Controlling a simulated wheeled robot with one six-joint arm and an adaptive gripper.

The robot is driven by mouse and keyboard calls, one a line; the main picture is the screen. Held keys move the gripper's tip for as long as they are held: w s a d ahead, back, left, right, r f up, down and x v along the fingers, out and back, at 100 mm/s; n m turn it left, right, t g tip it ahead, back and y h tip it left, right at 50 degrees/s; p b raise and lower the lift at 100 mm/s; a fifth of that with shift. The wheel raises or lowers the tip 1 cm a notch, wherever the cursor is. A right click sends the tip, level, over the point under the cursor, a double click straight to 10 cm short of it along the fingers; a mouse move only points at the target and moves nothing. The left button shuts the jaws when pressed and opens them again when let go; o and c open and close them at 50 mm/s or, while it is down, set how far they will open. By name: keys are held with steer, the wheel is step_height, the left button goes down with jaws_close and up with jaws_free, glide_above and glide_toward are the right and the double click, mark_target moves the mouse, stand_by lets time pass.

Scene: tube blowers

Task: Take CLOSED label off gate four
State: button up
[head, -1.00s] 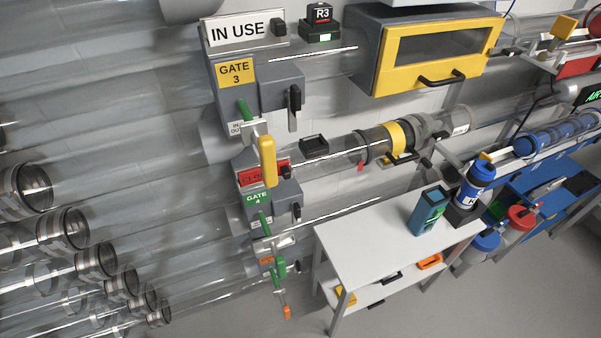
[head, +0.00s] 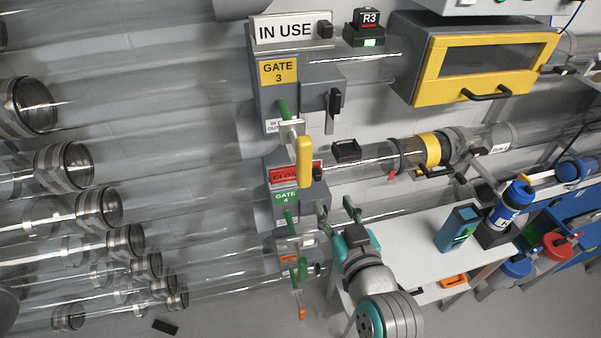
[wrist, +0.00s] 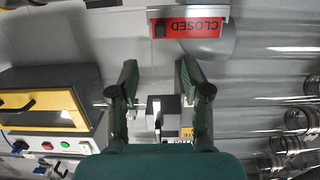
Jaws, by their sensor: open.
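The red CLOSED label (head: 284,176) sits on top of gate four (head: 285,198), just above its green GATE 4 sign. A yellow handle (head: 304,158) hanging from gate three hides part of its lettering. A small black block (head: 318,174) is at the label's right end. In the wrist view the CLOSED label (wrist: 195,28) appears upside down at the top, with the black block (wrist: 160,30) at its left end. My gripper (head: 338,214) is open and empty, below and right of the label, apart from it. Its two spread fingers also show in the wrist view (wrist: 158,80).
Gate three (head: 278,72), with an IN USE sign, stands above. Clear tubes fill the left, and one with a yellow band (head: 432,149) runs right of the label. A white table (head: 410,240) with a teal box and blue bottle lies right of my arm.

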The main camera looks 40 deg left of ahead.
mark_target(319, 176)
steer(key=shift+x, duration=5.5)
steer(key=shift+r, duration=0.15)
jaws_close()
